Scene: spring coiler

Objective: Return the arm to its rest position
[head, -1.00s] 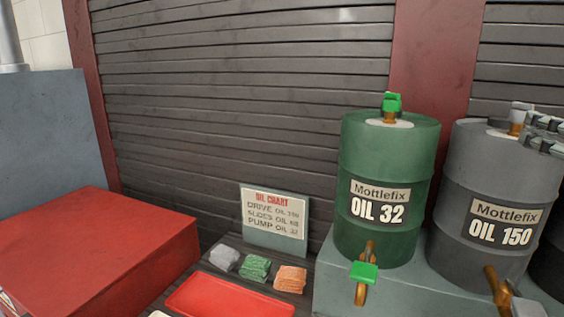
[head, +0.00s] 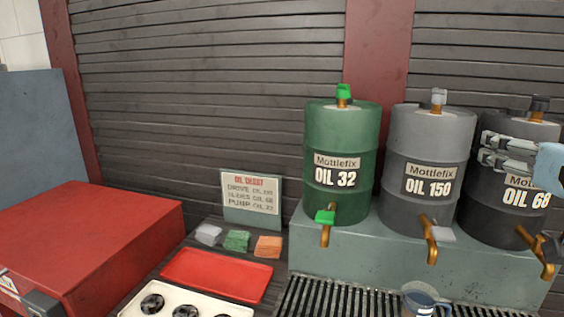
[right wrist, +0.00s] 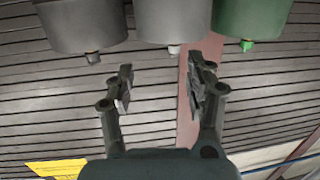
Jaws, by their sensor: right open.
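My right gripper (head: 508,151) is at the right edge of the head view, in front of the dark OIL 68 barrel (head: 503,218). It is open with nothing between its fingers. In the right wrist view its two fingers (right wrist: 160,90) stand apart, and the barrels show along the top, upside down. The gripper covers part of the OIL 68 barrel and its label. My left gripper is not in view.
A green OIL 32 barrel (head: 340,140) and a grey OIL 150 barrel (head: 425,135) stand on a grey-green stand (head: 370,257). A jug (head: 422,300) is on the grate below. A red tray (head: 215,276), folded cloths (head: 236,241), an oil chart (head: 250,200) and a red box (head: 90,235) are left.

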